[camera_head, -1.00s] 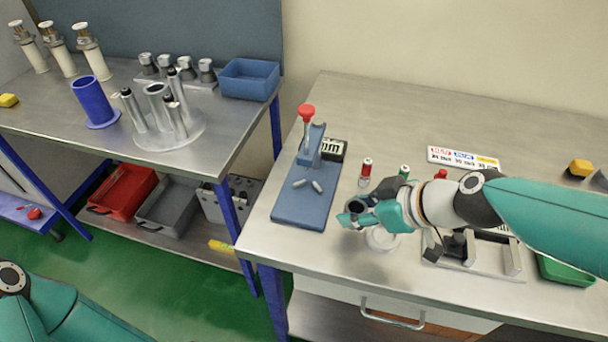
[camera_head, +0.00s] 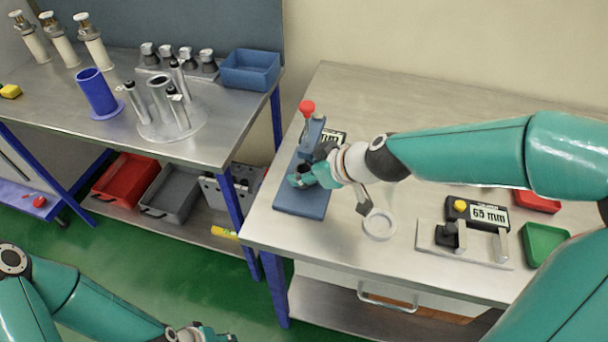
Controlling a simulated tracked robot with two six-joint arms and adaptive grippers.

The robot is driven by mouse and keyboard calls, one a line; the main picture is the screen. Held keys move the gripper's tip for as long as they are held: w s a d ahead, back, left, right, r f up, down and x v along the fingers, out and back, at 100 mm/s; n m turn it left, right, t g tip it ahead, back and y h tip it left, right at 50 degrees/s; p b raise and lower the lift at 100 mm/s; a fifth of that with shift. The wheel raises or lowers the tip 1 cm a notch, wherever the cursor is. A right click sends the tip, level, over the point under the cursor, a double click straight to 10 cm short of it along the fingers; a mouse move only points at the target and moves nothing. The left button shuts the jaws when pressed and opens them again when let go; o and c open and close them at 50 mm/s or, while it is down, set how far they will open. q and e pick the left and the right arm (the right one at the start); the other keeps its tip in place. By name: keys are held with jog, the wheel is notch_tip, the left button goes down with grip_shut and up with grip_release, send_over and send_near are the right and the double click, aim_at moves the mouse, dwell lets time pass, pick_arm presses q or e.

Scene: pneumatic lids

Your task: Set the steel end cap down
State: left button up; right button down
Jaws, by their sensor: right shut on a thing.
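My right gripper (camera_head: 302,178) is shut on the steel end cap (camera_head: 297,181), a small grey piece mostly hidden by the fingers. The gripper is over the blue base plate (camera_head: 301,207) of a small press with a red-knobbed lever (camera_head: 307,107). I cannot tell whether the cap touches the plate. A white ring (camera_head: 380,225) lies on the steel bench to the right of the gripper. My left gripper (camera_head: 208,333) shows only partly at the bottom edge, low and away from the bench; its fingers are unclear.
A measuring fixture with a 65 mm display (camera_head: 489,213) stands on the right bench. A green tray (camera_head: 543,243) and a red tray (camera_head: 537,201) lie beside it. The left bench holds a blue bin (camera_head: 250,69), a blue tube (camera_head: 97,93) and several cylinders. My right arm covers much of the bench.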

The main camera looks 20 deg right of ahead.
jog(key=c, duration=1)
grip_release()
jog(key=shift+s+f, duration=0.3)
jog(key=shift+f, duration=0.35)
jog(key=o, duration=0.3)
jog(key=shift+w, duration=0.1)
jog(key=shift+d+r, duration=0.1)
jog(key=shift+r, duration=0.15)
jog(key=shift+d+r, duration=0.1)
jog(key=shift+r, duration=0.2)
jog(key=shift+p+v, duration=1.3)
jog(key=shift+v, duration=4.4)
